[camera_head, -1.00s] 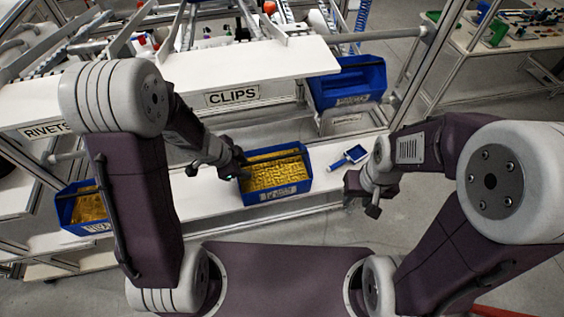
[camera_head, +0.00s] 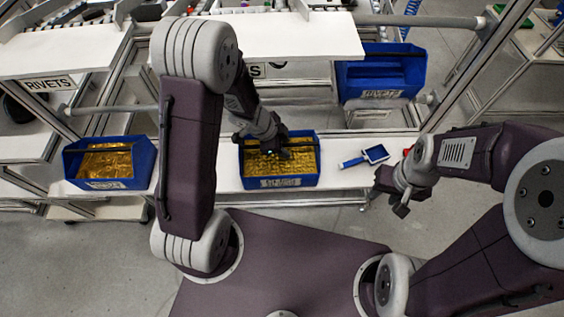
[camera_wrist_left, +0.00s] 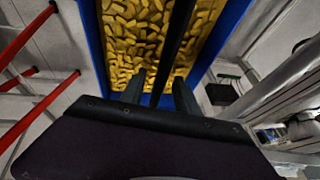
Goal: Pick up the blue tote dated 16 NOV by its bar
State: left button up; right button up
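A blue tote (camera_head: 280,183) of yellow parts stands on the white bench in the middle of the head view, with a dark bar across its top. A second blue tote (camera_head: 109,184) with yellow contents stands further left. The dates on their labels are too small to read. My left gripper (camera_head: 280,152) is over the middle tote. In the left wrist view, the bar (camera_wrist_left: 178,40) runs between my left gripper's two spread fingers (camera_wrist_left: 160,93); I cannot tell whether they touch it. My right gripper (camera_head: 397,205) is right of the bench, away from both totes, its fingers unclear.
A blue-handled, scoop-like tool (camera_head: 364,157) lies on the bench right of the middle tote. A white shelf (camera_head: 300,38) overhangs behind it.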

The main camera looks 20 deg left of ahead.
pick_arm(q)
jog(key=shift+s+a+f, duration=0.15)
jog(key=shift+a+f, duration=0.05)
jog(key=shift+f, duration=0.65)
jog(key=shift+w+d, duration=0.2)
jog(key=shift+d, duration=0.05)
grip_shut()
jog(key=shift+a, duration=0.1)
dwell(0.4)
